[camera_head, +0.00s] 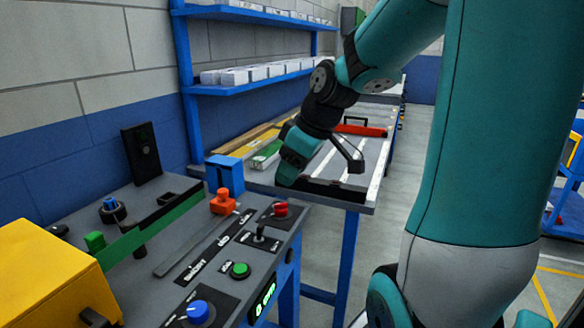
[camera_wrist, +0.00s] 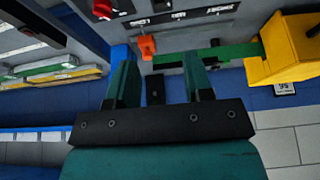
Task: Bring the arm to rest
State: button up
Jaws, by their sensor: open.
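My arm reaches forward from the right in the head view and bends down at the wrist. My gripper (camera_wrist: 161,60) is open in the wrist view, with two teal fingers wide apart and nothing held between them. In the head view its teal end (camera_head: 288,172) hangs beyond the far edge of the grey control panel (camera_head: 203,285), in front of the bench; the fingertips are hard to make out there. It appears clear of the panel's controls. I cannot tell its exact height above the bench.
The panel carries an orange knob (camera_head: 223,202), a red button (camera_head: 280,209), a green button (camera_head: 239,270), a blue knob (camera_head: 198,312) and a yellow housing (camera_head: 50,275). Behind are a bench (camera_head: 355,190) and blue shelves (camera_head: 240,88) along the wall. Open floor lies right of the bench.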

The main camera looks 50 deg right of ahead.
dwell(0.3)
jog(key=s+a+r+n+g+y+p, duration=0.1)
jog(key=s+a+r+p, duration=0.1)
jog(key=a, duration=0.6)
jog(key=s+a+r+n+g+y+p, duration=0.1)
jog(key=s+a+p, duration=0.1)
jog(key=a, duration=0.6)
jog(key=s+a+r+n+g+p, duration=0.1)
jog(key=s+a+g+p, duration=0.1)
jog(key=s+a, duration=0.7)
jog(key=shift+s+a+r+g, duration=0.15)
jog(key=shift+a+r+g, duration=0.15)
jog(key=shift+a+r, duration=0.1)
jog(key=shift+c, duration=0.4)
jog(key=shift+a, duration=0.1)
